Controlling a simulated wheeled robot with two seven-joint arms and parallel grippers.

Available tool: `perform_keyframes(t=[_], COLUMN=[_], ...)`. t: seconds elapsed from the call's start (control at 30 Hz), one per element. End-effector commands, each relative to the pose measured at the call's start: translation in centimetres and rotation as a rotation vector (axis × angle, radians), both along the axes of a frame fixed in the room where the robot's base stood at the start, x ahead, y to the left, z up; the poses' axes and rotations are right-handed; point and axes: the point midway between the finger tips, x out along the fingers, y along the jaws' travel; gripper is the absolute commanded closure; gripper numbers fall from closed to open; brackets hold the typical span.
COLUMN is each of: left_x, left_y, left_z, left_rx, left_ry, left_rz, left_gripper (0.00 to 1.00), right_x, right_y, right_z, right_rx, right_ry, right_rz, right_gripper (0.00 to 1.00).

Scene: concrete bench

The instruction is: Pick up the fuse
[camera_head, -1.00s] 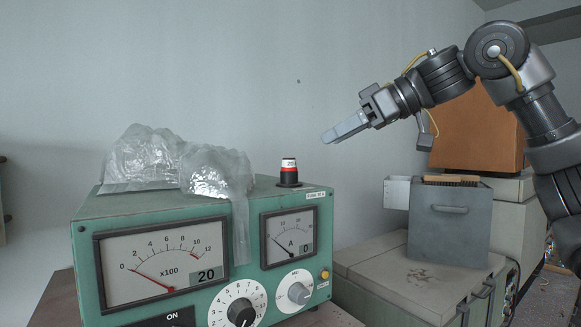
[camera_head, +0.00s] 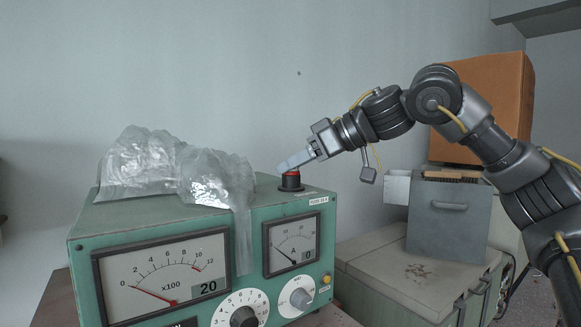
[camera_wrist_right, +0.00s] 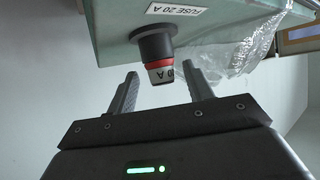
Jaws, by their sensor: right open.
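The fuse (camera_head: 290,174), with a white label and a red band, stands upright in a dark round holder (camera_head: 290,183) on top of the green meter box (camera_head: 150,212). My right gripper (camera_head: 284,166) is at the fuse and hides its upper part in the head view. In the right wrist view the fuse (camera_wrist_right: 160,72) shows between the two fingers of my right gripper (camera_wrist_right: 158,70), with gaps on both sides. The fingers are open and hold nothing. My left gripper is not in view.
Crumpled clear plastic (camera_head: 140,165) lies on the box left of the fuse and hangs over its front. A grey metal case (camera_head: 447,222), a brush (camera_head: 452,175) and an orange box (camera_head: 505,105) stand to the right.

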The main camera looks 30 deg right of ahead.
Motion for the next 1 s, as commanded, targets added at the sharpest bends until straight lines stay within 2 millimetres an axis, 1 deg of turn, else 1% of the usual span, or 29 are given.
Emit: perform_keyframes(t=[0.1,0.13,0.4,0.47,0.77,0.87,1.0], left_x=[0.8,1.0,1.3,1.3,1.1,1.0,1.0], left_y=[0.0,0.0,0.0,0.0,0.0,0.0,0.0], left_z=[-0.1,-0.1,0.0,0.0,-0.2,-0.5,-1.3], left_rx=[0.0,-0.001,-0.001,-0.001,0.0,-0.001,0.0], left_ry=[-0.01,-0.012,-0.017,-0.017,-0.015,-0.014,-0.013], left_rz=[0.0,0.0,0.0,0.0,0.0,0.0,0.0], left_gripper=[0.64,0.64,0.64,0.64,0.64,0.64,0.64], right_x=[0.0,0.0,0.0,0.0,0.0,0.0,0.0], right_y=[0.0,0.0,0.0,0.0,0.0,0.0,0.1], right_z=[0.0,0.0,0.0,0.0,0.1,0.4,1.4], right_rx=[0.0,0.0,0.0,0.0,0.0,0.0,0.002], right_ry=[-0.001,-0.001,0.0,0.0,0.0,-0.001,-0.003], right_rz=[-0.001,-0.001,0.0,0.0,0.0,-0.001,-0.001], right_gripper=[0.49,0.51,0.87,0.94,0.94,0.94,0.94])
